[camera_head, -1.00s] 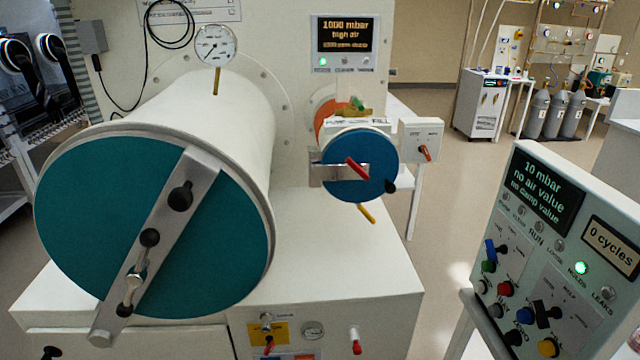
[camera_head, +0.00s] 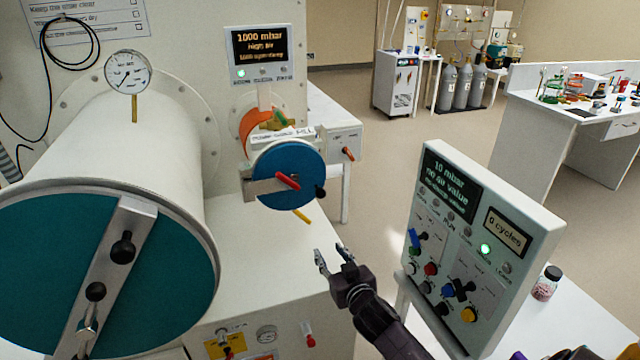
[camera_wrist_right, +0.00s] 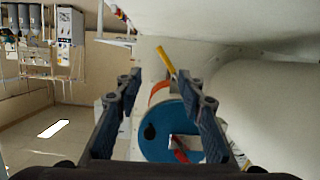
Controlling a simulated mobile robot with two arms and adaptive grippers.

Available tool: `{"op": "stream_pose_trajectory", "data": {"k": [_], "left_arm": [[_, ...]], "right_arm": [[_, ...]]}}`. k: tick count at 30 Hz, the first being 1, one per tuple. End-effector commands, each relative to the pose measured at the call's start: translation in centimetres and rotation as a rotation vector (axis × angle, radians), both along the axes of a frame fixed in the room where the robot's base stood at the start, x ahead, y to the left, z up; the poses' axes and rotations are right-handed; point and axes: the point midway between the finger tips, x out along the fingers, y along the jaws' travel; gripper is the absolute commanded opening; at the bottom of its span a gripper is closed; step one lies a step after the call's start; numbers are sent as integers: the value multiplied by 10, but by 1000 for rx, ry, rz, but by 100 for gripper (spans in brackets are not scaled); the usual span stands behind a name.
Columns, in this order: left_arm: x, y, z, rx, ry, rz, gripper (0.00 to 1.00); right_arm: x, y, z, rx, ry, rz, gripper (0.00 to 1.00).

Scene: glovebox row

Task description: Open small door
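The small door (camera_head: 288,174) is a round blue disc closing the end of the small antechamber, with a metal bar, a red handle (camera_head: 287,181) and a black knob (camera_head: 320,192) on it. It looks shut. My right gripper (camera_head: 332,256) is open and empty, below and to the right of the small door and apart from it. In the right wrist view the blue door (camera_wrist_right: 168,128) shows between the open fingers (camera_wrist_right: 166,105), with the red handle (camera_wrist_right: 180,150) near its lower part. My left gripper is not in view.
The large teal door (camera_head: 40,270) with its metal bar fills the left. A control panel (camera_head: 480,250) stands at the right, near my right arm. A yellow lever (camera_head: 302,216) sticks out under the small door. A small box with a red switch (camera_head: 345,146) is just right of it.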

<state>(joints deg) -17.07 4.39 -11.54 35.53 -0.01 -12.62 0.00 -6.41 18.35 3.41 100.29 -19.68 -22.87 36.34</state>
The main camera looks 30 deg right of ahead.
Motion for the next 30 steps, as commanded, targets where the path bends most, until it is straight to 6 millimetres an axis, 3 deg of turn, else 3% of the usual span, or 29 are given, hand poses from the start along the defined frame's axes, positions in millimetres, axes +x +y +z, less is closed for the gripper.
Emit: {"op": "stream_pose_trajectory", "data": {"k": [1, 3, 6, 8, 24, 30], "left_arm": [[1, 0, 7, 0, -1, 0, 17], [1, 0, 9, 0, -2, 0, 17], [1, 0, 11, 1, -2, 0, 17], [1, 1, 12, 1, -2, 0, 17], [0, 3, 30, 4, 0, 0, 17], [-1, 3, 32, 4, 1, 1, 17]], "right_arm": [[8, -4, 42, -4, -70, 0, 36], [14, -9, 83, -5, -146, -2, 36], [18, -11, 117, -4, -214, 1, 36], [20, -12, 128, -4, -234, 2, 36], [80, -28, 133, -3, -242, 2, 36], [92, -30, 131, -3, -241, 3, 36]]}}
